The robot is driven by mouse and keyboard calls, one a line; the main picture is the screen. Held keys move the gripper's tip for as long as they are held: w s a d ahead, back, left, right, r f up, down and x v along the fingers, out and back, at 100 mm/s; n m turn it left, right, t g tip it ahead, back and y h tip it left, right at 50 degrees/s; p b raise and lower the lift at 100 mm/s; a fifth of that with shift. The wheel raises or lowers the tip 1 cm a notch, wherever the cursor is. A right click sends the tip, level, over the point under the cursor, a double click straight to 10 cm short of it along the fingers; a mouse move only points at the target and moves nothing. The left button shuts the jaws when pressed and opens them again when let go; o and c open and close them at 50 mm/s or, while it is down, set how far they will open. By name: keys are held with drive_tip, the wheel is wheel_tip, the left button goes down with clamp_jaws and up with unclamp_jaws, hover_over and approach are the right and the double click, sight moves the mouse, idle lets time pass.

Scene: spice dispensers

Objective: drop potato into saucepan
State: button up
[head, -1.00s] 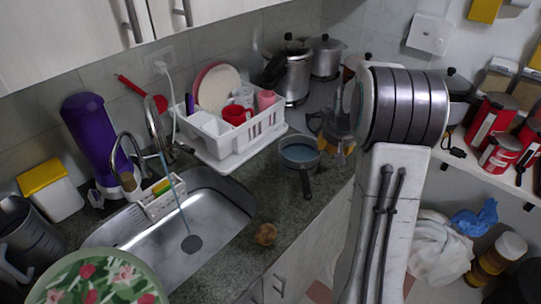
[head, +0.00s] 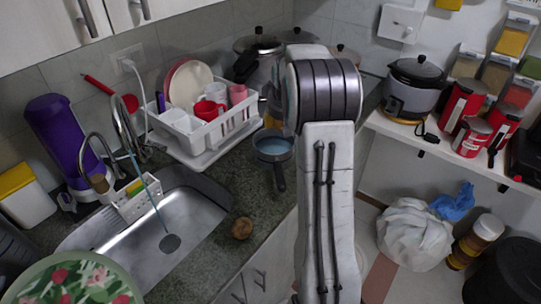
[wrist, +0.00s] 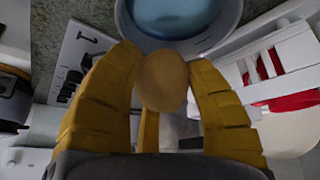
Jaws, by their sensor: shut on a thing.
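A tan, oval potato (wrist: 162,81) is held between the yellow fingers of my gripper (wrist: 165,85) in the wrist view. The saucepan (wrist: 185,48), with bluish liquid inside, lies just beyond the fingertips at the top of that view. In the head view the saucepan (head: 272,158) stands on the counter with its dark handle toward the front. A bit of my yellow gripper (head: 272,120) shows just behind the saucepan's far rim; my arm hides the rest and the potato. I cannot tell the height of the potato over the pan.
A brown round item (head: 242,228) lies on the counter near its front edge. The white dish rack (head: 205,135) stands left of the saucepan, the sink (head: 200,215) further left. Pots (head: 258,50) stand behind. A rice cooker (head: 415,88) and red canisters (head: 464,103) sit at right.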

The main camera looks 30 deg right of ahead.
drive_tip(key=shift+f+b, duration=0.8)
drive_tip(key=shift+f, duration=1.25)
drive_tip(key=o, duration=1.3)
drive_tip(key=shift+s, duration=0.1)
drive_tip(key=v, duration=1.2)
